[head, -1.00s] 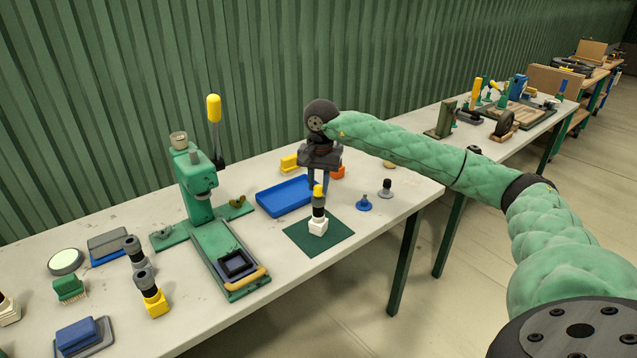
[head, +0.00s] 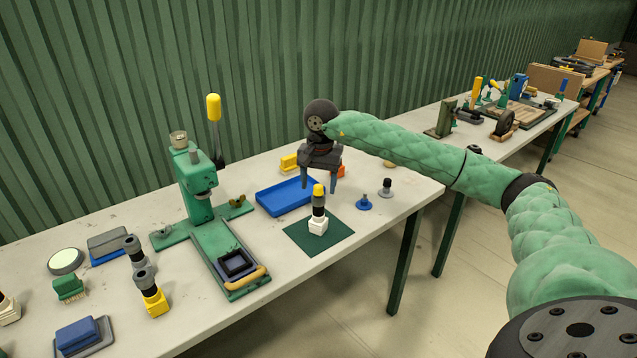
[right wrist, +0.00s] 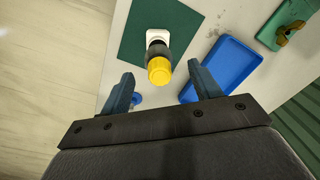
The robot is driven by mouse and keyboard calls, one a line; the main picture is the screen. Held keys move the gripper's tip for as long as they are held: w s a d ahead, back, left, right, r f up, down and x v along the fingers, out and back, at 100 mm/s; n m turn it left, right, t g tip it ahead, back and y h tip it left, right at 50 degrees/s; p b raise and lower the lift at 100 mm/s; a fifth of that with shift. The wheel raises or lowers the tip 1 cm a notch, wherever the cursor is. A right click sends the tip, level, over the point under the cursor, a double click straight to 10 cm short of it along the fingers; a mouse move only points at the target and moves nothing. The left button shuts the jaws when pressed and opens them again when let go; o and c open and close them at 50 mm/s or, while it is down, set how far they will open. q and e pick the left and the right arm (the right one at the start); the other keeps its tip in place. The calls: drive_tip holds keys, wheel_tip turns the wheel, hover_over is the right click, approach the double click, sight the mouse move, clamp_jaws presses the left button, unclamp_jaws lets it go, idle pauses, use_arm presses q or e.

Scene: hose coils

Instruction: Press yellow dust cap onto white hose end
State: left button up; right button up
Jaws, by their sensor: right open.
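The yellow dust cap (head: 319,190) sits on top of the upright hose piece, which has a dark and grey body (head: 318,209) and a white square base (head: 318,227). This piece stands on a dark green mat (head: 336,237). In the right wrist view the yellow cap (right wrist: 159,70) shows from above, with the white base (right wrist: 158,36) behind it. My right gripper (head: 320,188) is open and empty, its fingers spread apart at about cap height, clear of the cap. How far down the cap is seated cannot be told. My left gripper is not in view.
A blue tray (head: 270,203) lies behind and left of the mat. A green press (head: 200,190) stands to the left. A blue funnel-shaped part (head: 364,204) and a grey knob-like part (head: 386,189) stand right of the mat. The mat's surroundings are mostly free.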

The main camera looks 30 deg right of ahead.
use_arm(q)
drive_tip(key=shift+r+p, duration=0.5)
use_arm(e)
drive_tip(key=shift+r, duration=2.25)
drive_tip(key=shift+r, duration=0.25)
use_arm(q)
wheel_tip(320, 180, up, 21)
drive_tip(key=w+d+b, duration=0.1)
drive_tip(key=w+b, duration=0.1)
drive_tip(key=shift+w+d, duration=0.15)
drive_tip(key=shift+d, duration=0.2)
use_arm(e)
wheel_tip(320, 180, up, 7)
drive_tip(key=shift+s+d+r, duration=0.15)
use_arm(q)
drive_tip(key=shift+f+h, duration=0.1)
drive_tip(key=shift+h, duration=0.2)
